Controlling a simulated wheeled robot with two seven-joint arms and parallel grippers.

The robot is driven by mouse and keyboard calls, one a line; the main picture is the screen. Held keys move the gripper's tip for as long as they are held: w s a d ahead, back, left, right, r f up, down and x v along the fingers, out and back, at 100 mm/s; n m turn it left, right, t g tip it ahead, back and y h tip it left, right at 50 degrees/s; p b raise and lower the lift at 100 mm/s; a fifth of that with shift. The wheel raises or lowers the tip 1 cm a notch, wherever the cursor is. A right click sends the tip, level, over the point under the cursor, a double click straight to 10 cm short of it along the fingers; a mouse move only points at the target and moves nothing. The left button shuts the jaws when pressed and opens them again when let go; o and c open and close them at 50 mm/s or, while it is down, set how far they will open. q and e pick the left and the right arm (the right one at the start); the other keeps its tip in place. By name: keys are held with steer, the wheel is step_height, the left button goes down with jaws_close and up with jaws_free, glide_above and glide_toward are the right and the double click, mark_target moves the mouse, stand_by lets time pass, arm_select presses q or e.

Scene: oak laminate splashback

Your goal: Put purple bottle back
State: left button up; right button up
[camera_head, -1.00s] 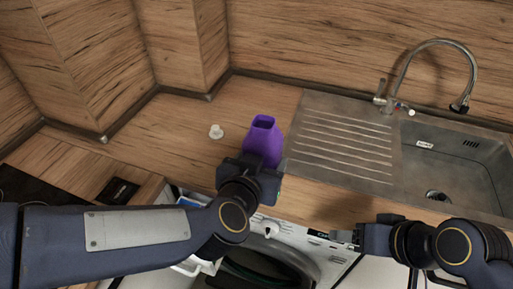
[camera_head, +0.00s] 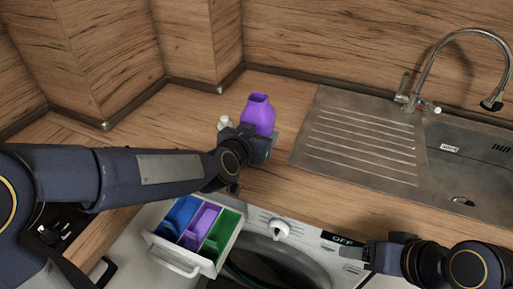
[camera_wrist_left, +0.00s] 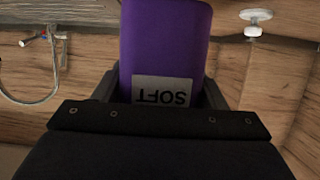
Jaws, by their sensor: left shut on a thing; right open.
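The purple bottle (camera_head: 258,112) is upright at the wooden counter, left of the sink's drainboard. My left gripper (camera_head: 262,142) is shut on its lower part. In the left wrist view the purple bottle (camera_wrist_left: 165,40) sits between the fingers, with a "SOFT" label upside down. I cannot tell whether its base touches the counter. A white cap (camera_head: 224,121) stands on the counter just left of the bottle, partly hidden by my gripper; it also shows in the left wrist view (camera_wrist_left: 255,17). My right gripper (camera_head: 362,252) is open and empty, low in front of the washing machine.
The washing machine (camera_head: 300,240) is under the counter. Its detergent drawer (camera_head: 190,262) is pulled out, with blue, purple and green compartments. The metal sink (camera_head: 470,165) with a tall tap (camera_head: 420,75) is at the right. The counter (camera_head: 175,115) behind my left arm is clear.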

arm_select(q)
steer(key=shift+w+f+b, duration=0.2)
steer(key=shift+f+b, duration=0.55)
steer(key=shift+f, duration=0.95)
steer(key=shift+f, duration=0.2)
steer(key=o, duration=1.4)
steer(key=shift+r, duration=0.2)
steer(key=p+v, duration=0.3)
steer(key=v, duration=0.9)
steer(key=shift+a, duration=0.1)
steer(key=shift+a, duration=0.1)
